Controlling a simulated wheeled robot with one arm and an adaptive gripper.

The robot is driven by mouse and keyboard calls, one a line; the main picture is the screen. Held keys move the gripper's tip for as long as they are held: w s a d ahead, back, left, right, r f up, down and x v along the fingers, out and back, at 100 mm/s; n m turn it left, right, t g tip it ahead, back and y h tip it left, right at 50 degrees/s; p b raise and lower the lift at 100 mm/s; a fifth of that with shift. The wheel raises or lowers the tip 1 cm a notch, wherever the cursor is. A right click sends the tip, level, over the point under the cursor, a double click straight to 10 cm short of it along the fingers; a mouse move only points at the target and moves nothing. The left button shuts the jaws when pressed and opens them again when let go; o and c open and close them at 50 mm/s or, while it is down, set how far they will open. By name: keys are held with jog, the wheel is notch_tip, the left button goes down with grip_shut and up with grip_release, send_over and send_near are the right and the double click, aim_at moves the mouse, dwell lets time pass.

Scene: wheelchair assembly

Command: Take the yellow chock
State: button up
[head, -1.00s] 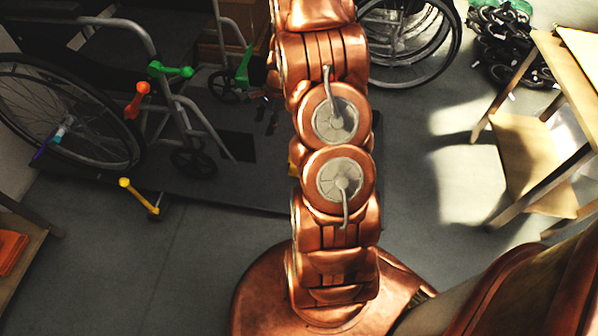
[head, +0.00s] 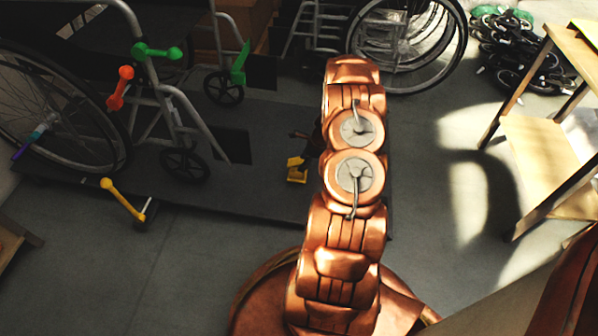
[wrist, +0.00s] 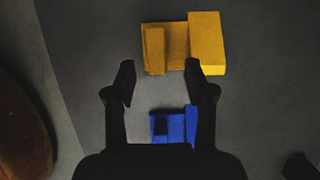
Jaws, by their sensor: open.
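The yellow chock (head: 297,170) lies on the dark platform, just left of my arm in the head view. In the wrist view the yellow chock (wrist: 180,45) is a stepped block, just beyond my fingertips, with its taller part on the right. My gripper (wrist: 158,75) is open and empty. Its right fingertip overlaps the chock's near edge in the picture; I cannot tell if they touch. In the head view my arm mostly hides the gripper.
A blue chock (wrist: 172,128) shows between my fingers in the wrist view, nearer the palm. A wheelchair with coloured handles (head: 158,52) stands on the dark platform (head: 230,195) at left. Another wheelchair (head: 405,40) stands behind. A wooden table (head: 545,165) is at right.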

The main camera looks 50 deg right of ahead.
jog(key=b+x, duration=0.1)
jog(key=x, duration=0.1)
jog(key=b+x, duration=0.2)
jog(key=x, duration=0.1)
jog(key=shift+s+a+f, duration=0.1)
jog(key=shift+s+f, duration=0.15)
jog(key=shift+f, duration=0.15)
jog(key=shift+w+a+f, duration=0.15)
jog(key=shift+w+f, duration=0.05)
jog(key=shift+f, duration=0.1)
grip_shut()
